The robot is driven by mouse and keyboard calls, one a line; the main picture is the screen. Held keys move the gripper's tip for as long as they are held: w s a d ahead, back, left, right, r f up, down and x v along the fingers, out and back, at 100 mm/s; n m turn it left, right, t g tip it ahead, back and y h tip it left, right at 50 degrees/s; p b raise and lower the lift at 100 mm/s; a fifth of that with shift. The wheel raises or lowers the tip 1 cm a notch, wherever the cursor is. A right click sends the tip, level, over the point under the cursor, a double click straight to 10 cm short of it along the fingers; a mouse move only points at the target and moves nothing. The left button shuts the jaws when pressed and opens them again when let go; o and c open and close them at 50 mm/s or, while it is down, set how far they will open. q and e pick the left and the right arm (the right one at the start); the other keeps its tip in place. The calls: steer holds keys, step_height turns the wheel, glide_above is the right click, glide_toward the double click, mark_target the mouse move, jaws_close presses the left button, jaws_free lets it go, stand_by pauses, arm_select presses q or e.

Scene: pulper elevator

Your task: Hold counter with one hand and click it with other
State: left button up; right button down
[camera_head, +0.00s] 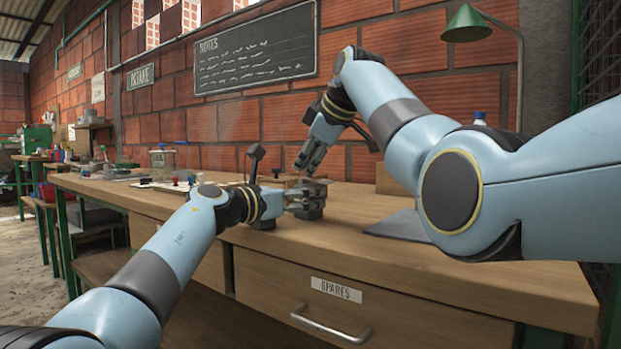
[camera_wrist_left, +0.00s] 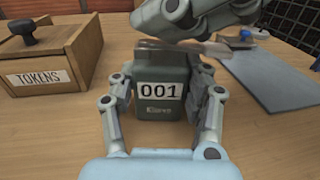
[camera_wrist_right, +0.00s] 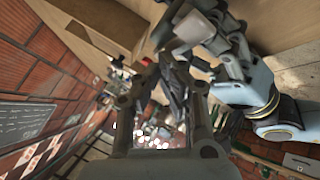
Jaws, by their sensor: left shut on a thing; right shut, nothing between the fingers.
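A metal lever (camera_wrist_left: 195,46) lies across the counter's top. My right gripper (camera_head: 303,166) is shut and empty, pointing down just above the counter. Its fingers (camera_wrist_left: 205,14) cross the top of the left wrist view, close over the lever; I cannot tell whether they touch.
A wooden TOKENS box (camera_wrist_left: 44,62) with a dark knob stands left of the counter. A grey sheet (camera_head: 400,225) lies on the bench to the right. The bench front has a SPARES drawer (camera_head: 337,289). A brick wall (camera_head: 225,120) with a NOTES board (camera_head: 256,52) rises behind.

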steer(key=shift+f, duration=0.3)
steer(key=shift+r, duration=1.05)
step_height(320, 180, up, 5)
steer(key=shift+w+a+r, duration=0.1)
stand_by(0.4)
stand_by(0.3)
arm_select(q)
steer(key=o, duration=1.3)
